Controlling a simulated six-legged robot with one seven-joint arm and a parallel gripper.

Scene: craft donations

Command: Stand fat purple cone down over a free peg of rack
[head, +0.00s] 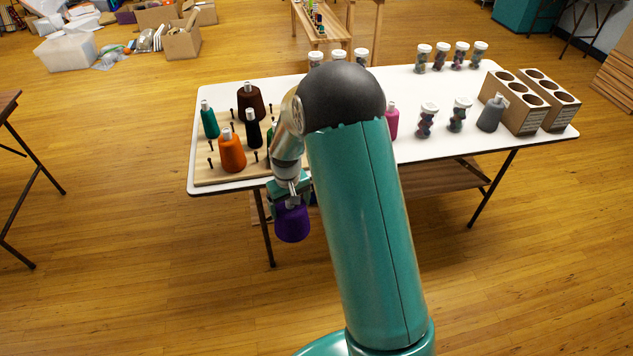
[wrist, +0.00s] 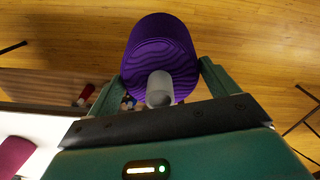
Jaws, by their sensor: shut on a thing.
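The fat purple cone (head: 292,222) hangs from my gripper (head: 291,196) in front of the white table's near edge, over the floor. Its light tip points up between the fingers. In the wrist view the purple cone (wrist: 160,55) fills the top middle, with its grey tip toward my gripper (wrist: 160,85), whose fingers close on it. The rack (head: 230,174) is a wooden board with dark pegs at the table's left end. It bears an orange cone (head: 232,153), a teal cone (head: 210,121), a brown cone (head: 250,102) and a black cone (head: 253,134). Several pegs, such as one front-left (head: 211,162), are bare. My arm hides the rack's right part.
A pink cone (head: 392,121) stands right of my arm. Several jars (head: 427,120) stand on the white table (head: 410,158). A grey cone (head: 491,114) stands beside wooden boxes with round holes (head: 525,115). Floor in front of the table is clear.

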